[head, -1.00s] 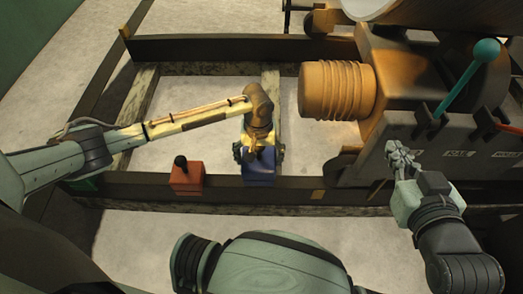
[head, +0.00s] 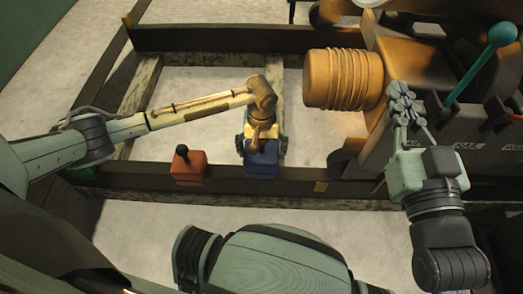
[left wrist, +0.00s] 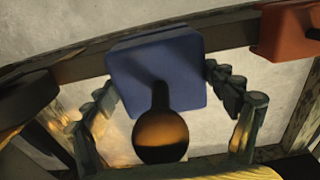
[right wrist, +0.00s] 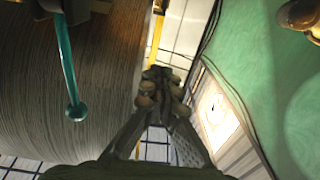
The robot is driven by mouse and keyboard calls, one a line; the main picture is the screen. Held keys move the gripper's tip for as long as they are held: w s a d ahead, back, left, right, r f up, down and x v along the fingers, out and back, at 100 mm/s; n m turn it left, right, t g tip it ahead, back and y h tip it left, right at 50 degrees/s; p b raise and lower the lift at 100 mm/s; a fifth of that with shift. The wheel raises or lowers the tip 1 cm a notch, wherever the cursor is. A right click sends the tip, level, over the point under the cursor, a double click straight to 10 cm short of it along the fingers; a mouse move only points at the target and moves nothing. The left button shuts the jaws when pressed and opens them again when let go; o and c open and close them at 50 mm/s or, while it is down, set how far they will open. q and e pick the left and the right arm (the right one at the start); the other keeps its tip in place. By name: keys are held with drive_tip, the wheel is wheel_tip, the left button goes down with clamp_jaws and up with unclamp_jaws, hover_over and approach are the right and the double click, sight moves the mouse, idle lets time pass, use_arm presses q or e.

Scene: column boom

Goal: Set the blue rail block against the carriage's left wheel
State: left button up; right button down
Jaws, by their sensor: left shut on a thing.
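The blue rail block (head: 262,166) sits on the near dark rail, upright as far as I can see. My left gripper (head: 261,144) is over it from above and shut on it; the left wrist view shows the block (left wrist: 155,75) between the fingers, with its round-ended knob toward the camera. The carriage (head: 400,150) stands to the right, with a clear gap from the block. A dark part at its lower left (head: 345,160) looks like the left wheel, partly hidden in shadow. My right gripper (head: 405,100) is shut and empty in front of the carriage.
A red block (head: 189,168) with a black knob sits on the same rail, left of the blue one. An ochre ribbed drum (head: 343,78) juts left from the carriage. A teal-knobbed lever (head: 485,62) stands at right.

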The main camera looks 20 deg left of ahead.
sight(262, 163)
use_arm(q)
drive_tip(key=shift+w+f+b, duration=0.1)
drive_tip(key=shift+f+b, duration=0.3)
drive_tip(key=shift+b, duration=0.2)
drive_tip(key=shift+f+b, duration=0.2)
drive_tip(key=shift+b, duration=0.1)
drive_tip(key=shift+f+b, duration=0.6)
drive_tip(key=shift+b, duration=0.15)
drive_tip(key=shift+f+b, duration=0.25)
drive_tip(key=shift+b, duration=0.2)
use_arm(e)
drive_tip(key=s+r+t+y, duration=0.2)
drive_tip(key=s+r+t, duration=0.2)
drive_tip(key=r+t, duration=0.4)
drive_tip(key=shift+s+d+r+y, duration=0.3)
drive_tip(key=shift+s+d+r, duration=0.1)
drive_tip(key=shift+r, duration=1.2)
drive_tip(key=shift+r, duration=0.2)
use_arm(q)
drive_tip(key=shift+r+p, duration=0.1)
drive_tip(key=shift+p, duration=0.4)
use_arm(e)
drive_tip(key=shift+r, duration=0.35)
use_arm(q)
drive_tip(key=shift+p, duration=0.9)
use_arm(e)
drive_tip(key=shift+r, duration=0.9)
